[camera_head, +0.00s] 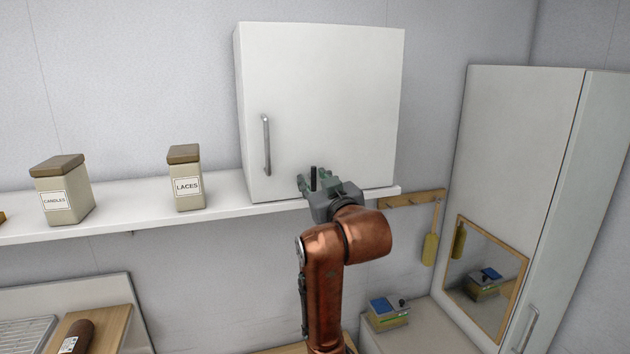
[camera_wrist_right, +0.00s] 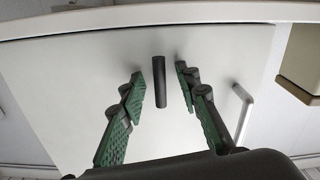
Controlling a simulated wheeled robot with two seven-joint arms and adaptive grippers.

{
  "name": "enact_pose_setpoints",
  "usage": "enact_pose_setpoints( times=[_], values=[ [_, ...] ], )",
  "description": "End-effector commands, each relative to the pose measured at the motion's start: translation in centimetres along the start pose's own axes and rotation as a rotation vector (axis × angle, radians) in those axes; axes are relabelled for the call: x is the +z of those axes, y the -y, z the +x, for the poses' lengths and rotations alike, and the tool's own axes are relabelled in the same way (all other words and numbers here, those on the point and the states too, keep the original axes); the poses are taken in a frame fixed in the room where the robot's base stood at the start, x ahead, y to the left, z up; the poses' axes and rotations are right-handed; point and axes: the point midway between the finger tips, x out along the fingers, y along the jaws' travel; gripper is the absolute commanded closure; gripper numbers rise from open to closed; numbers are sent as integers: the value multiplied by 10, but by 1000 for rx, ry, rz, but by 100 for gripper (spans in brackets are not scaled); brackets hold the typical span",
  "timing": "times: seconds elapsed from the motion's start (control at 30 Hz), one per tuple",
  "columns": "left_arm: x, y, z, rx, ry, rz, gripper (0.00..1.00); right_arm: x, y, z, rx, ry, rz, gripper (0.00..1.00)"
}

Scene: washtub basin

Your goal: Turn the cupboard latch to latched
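The white wall cupboard (camera_head: 320,90) is closed and stands on a shelf. Its latch (camera_head: 313,178) is a dark bar low on the door, roughly upright in the head view. In the right wrist view the latch (camera_wrist_right: 158,82) stands between the green-padded fingers, tilted a little. My right gripper (camera_head: 316,185) is at the bottom of the door. Its fingers (camera_wrist_right: 160,76) are open, one on each side of the latch, with a gap showing on both sides. My left gripper is not in view.
A metal bar handle (camera_head: 266,145) is on the door, left of the latch. The shelf (camera_head: 130,205) holds a candles jar (camera_head: 64,190) and a laces jar (camera_head: 185,178). A tall cabinet (camera_head: 510,150) and a wooden hook rail (camera_head: 410,199) are at right.

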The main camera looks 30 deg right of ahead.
Motion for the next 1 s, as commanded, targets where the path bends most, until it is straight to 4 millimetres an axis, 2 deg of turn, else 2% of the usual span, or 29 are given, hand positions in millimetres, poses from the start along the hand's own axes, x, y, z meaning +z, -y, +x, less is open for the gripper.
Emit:
enact_pose_setpoints(
  times=[0.17, 0.4, 0.6, 1.0],
  values=[
    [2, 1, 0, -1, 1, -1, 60, -1, 0, -9, 0, -3, 1, 70],
    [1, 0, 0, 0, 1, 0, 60, -1, 0, -48, 1, -4, 1, 70],
    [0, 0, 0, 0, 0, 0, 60, -1, 0, -71, 0, -2, 0, 70],
    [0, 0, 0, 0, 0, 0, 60, 0, 0, -75, 0, 0, 0, 70]
  ],
)
